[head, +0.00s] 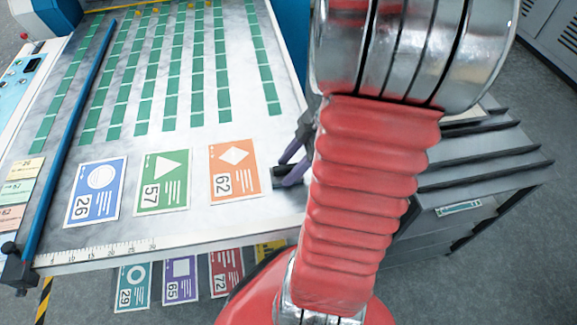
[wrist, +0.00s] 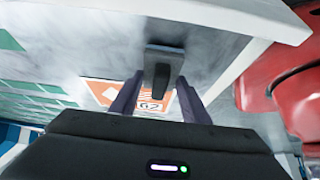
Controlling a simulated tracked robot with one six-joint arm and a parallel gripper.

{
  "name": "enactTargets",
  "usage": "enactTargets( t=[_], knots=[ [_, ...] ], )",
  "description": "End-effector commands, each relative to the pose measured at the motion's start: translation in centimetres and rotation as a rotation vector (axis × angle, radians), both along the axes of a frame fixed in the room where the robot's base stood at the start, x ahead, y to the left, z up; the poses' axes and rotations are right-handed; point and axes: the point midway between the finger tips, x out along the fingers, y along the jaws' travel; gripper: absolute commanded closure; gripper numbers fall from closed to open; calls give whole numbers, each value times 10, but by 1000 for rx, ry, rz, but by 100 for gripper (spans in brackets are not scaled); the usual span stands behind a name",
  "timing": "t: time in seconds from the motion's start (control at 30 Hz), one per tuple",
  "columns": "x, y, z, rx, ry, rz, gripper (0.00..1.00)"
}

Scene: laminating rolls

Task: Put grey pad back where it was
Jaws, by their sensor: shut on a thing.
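The grey pad (head: 287,182) is a small dark block with an upright grip, at the right of the white table (head: 250,215), just right of the orange card 62 (head: 235,171). My gripper (head: 293,157) has purple fingers and is shut on the pad's grip. In the wrist view the pad (wrist: 164,62) sits between the fingers of my gripper (wrist: 158,97), with the orange card behind. I cannot tell whether the pad touches the table or hangs just above it. My red arm hides part of the table's right side.
The blue card 26 (head: 96,192) and green card 57 (head: 163,184) lie left of the orange one. Green strips cover the far table. A blue bar (head: 75,135) runs along the left. Several cards hang below the front edge. A grey slotted rack (head: 470,175) stands right.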

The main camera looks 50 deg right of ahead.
Motion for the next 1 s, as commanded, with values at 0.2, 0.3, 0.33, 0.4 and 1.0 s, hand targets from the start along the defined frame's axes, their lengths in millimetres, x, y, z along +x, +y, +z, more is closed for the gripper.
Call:
enactTargets(
  t=[0.2,0.3,0.33,0.4,1.0],
  knots=[
    [0,0,-2,-2,-1,-1,93],
    [0,0,-2,-2,-1,-1,93],
    [0,0,-3,0,-1,-1,93],
    [0,-1,-3,-2,-1,-1,56],
    [-1,-2,0,-2,-1,-2,39]
  ],
)
